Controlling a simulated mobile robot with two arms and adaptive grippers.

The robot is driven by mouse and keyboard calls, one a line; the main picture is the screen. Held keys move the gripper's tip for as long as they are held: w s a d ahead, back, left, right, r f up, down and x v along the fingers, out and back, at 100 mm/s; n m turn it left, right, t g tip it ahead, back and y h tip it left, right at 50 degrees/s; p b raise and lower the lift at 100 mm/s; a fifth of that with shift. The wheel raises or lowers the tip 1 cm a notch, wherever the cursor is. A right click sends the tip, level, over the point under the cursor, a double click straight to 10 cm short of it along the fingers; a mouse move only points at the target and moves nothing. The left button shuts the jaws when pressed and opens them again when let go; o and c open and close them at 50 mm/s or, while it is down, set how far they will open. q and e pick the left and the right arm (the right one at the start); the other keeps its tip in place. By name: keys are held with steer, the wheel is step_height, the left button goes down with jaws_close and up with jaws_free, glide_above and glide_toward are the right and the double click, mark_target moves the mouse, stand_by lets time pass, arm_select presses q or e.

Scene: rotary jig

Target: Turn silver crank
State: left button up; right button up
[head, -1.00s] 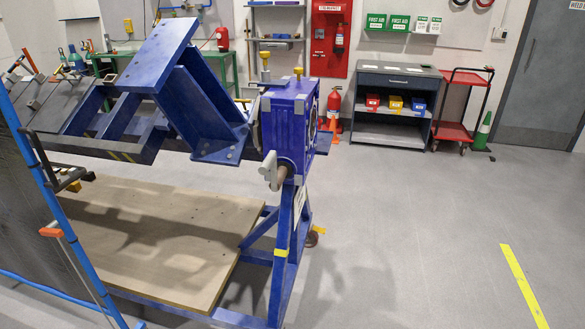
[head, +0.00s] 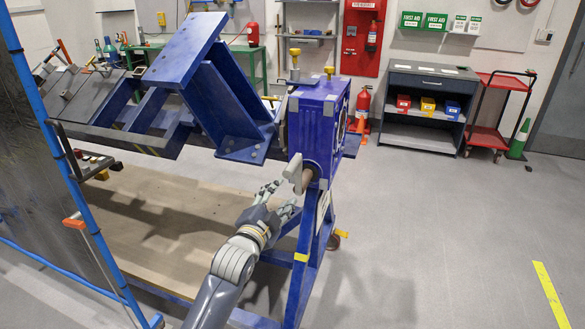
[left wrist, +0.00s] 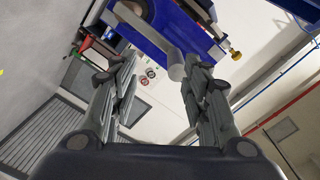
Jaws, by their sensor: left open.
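The silver crank (head: 294,168) sits on the near side of the blue gearbox housing (head: 318,115), on the end of a brownish shaft. My left gripper (head: 281,195) is just left of and below the crank, fingers spread and open, with nothing held. In the left wrist view, the crank's grey cylindrical grip (left wrist: 174,64) shows beyond the open left gripper (left wrist: 163,68), nearer the right-hand finger. Contact cannot be made out. My right gripper is not in view.
The blue rotary frame (head: 200,65) stretches left from the housing, above a wooden board (head: 140,215). A blue-edged screen (head: 35,165) stands at the left. A grey cabinet (head: 424,105) and red cart (head: 488,138) stand behind.

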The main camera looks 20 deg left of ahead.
mark_target(292, 167)
arm_select(q)
steer(key=shift+t, duration=0.3)
steer(key=w+r, duration=0.1)
steer(key=w, duration=0.2)
steer(key=w+r, duration=0.1)
steer(key=w, duration=0.3)
steer(key=w+p, duration=0.1)
steer(key=w, duration=0.2)
steer(key=shift+w+d+r, duration=0.15)
steer(key=shift+w+r, duration=0.2)
steer(key=shift+r, duration=0.05)
jaws_close()
